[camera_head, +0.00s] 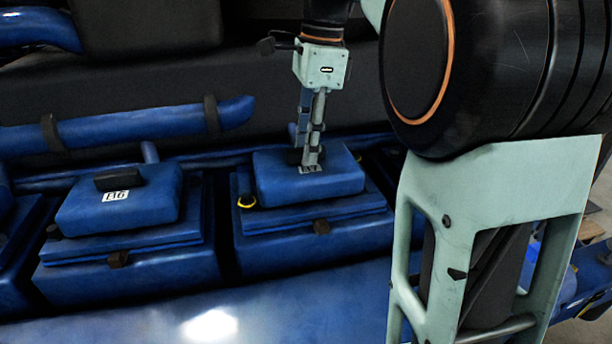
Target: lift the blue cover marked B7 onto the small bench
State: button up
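A blue cover (335,183) sits on a blue housing to the right of the cover marked B6. A dark bit of the handle shows beside the fingers. The fingers are seen nearly edge-on, so I cannot tell whether they are closed on the handle. The small bench is not clearly in view.
The cover marked B6 (145,205), with a black handle (118,179), sits on the left housing. A blue pipe (130,128) runs behind the covers. My arm blocks the right side.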

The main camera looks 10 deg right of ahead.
grip_shut()
jog(key=shift+r, duration=0.2)
